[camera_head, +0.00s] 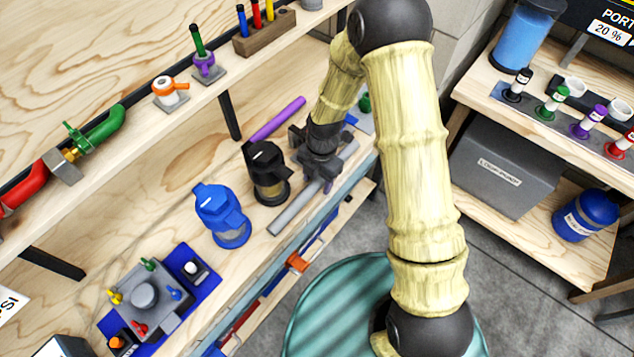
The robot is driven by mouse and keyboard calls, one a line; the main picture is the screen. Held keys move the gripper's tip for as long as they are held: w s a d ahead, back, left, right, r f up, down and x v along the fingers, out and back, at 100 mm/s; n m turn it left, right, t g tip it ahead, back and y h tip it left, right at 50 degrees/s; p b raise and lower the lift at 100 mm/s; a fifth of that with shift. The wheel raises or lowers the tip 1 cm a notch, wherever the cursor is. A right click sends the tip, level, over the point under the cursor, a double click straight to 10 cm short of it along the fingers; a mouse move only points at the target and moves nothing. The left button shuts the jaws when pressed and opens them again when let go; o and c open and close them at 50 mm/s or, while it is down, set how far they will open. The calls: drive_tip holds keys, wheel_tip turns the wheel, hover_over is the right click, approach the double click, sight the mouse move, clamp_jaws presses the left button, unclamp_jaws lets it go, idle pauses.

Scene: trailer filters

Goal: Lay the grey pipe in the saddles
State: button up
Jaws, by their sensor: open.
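The grey pipe (292,207) lies slantwise along the front of the wooden bench. Its near end is bare, and its middle is partly hidden by my gripper. My gripper (322,174) is open and points down over the upper part of the pipe. I cannot tell whether the pipe is between the fingers or touches them. I cannot make out the saddles clearly; they may be hidden by my gripper or arm.
A black-lidded filter (268,174) and a blue filter (222,215) stand left of the pipe. A purple pipe (277,119) lies behind. A grey block with coloured taps (143,295) sits on a blue mat at the near left. A shelf (190,108) runs above the bench.

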drive_tip(key=c, duration=1.1)
drive_tip(key=shift+r, duration=0.1)
